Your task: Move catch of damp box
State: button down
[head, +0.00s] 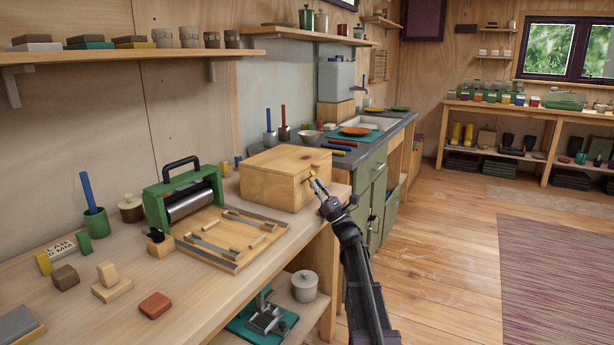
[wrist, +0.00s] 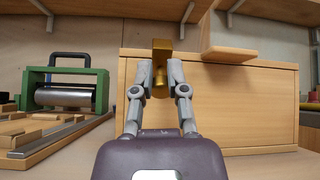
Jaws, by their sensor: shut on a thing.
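The damp box is a pale wooden box (head: 270,180) with a closed lid, standing on the workbench; its front face (wrist: 245,105) fills the right of the wrist view. A brass catch (wrist: 162,52) sits on that face near the top, and it shows small in the head view (head: 311,178). My gripper (wrist: 160,72) is shut on the catch, with one finger on each side of its lower part. In the head view my gripper (head: 319,187) reaches the box's right-hand face. The fingers hide part of the catch.
A green-framed roller press (head: 185,200) stands left of the box, with a wooden tray of bars in front. The sink counter (head: 375,138) with plates lies behind. A wooden block (wrist: 228,50) juts from the box near the catch. Floor to the right is clear.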

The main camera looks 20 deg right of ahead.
jog(key=c, duration=0.8)
grip_release()
jog(key=shift+w+a+f, duration=0.25)
jog(key=shift+w+a, duration=0.2)
jog(key=shift+w, duration=0.05)
jog(key=shift+o, duration=0.2)
jog(key=shift+f, duration=0.1)
jog(key=shift+b+v, duration=1.3)
jog(key=shift+v, duration=0.15)
jog(key=shift+f, duration=0.55)
jog(key=shift+b+v, duration=0.8)
jog(key=shift+v, duration=0.05)
jog(key=shift+b+v, duration=0.5)
jog(key=shift+v, duration=0.35)
jog(key=shift+d, duration=0.15)
